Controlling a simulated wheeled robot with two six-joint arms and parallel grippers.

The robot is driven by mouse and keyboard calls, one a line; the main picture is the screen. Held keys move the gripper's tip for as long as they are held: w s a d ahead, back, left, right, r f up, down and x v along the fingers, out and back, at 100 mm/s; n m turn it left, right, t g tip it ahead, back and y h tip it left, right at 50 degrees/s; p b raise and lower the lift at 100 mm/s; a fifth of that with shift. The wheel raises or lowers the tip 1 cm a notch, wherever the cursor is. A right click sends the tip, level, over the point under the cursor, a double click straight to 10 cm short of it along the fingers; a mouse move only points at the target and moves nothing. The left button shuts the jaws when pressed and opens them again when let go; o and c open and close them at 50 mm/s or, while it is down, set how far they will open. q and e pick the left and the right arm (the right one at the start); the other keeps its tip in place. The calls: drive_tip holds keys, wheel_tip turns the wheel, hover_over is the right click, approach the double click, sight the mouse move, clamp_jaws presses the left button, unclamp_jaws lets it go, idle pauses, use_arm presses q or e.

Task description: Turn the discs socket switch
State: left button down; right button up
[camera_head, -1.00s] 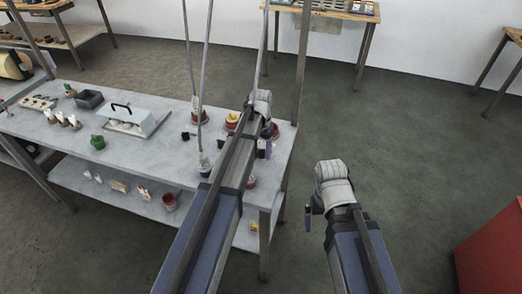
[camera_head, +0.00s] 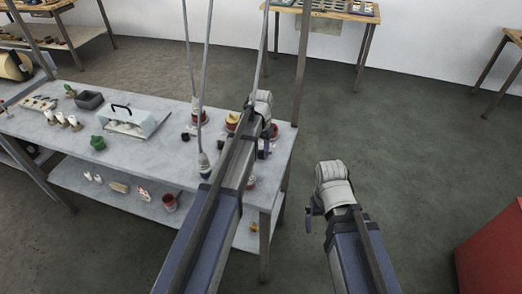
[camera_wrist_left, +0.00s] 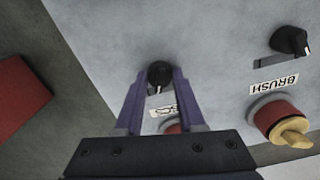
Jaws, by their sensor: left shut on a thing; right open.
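A small round black knob (camera_wrist_left: 160,74) with a pale pointer mark stands on the grey bench top in the left wrist view. My left gripper (camera_wrist_left: 160,80) is shut on it, one purple finger on each side. A white label (camera_wrist_left: 163,111) lies just below the knob; its text is partly hidden and unreadable. Part of a red socket (camera_wrist_left: 172,128) shows below the label, mostly hidden by my gripper. In the head view my left gripper (camera_head: 264,149) is at the bench's right end. My right gripper (camera_head: 314,212) is open and empty over the floor.
Another black knob (camera_wrist_left: 290,41) has a BRUSH label (camera_wrist_left: 274,85) and a red socket (camera_wrist_left: 275,114) with a yellow plug (camera_wrist_left: 291,134). Cables hang over the bench (camera_head: 150,165). A red cabinet (camera_head: 495,245) stands at right; the floor between is clear.

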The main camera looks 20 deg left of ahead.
sight(261, 151)
use_arm(q)
drive_tip(key=n, duration=0.5)
drive_tip(key=shift+n, duration=0.4)
drive_tip(key=n, duration=0.5)
drive_tip(key=shift+n, duration=0.4)
drive_tip(key=c, duration=0.5)
unclamp_jaws()
wheel_tip(261, 151, up, 8)
drive_tip(key=p, duration=0.8)
drive_tip(key=shift+f, duration=0.1)
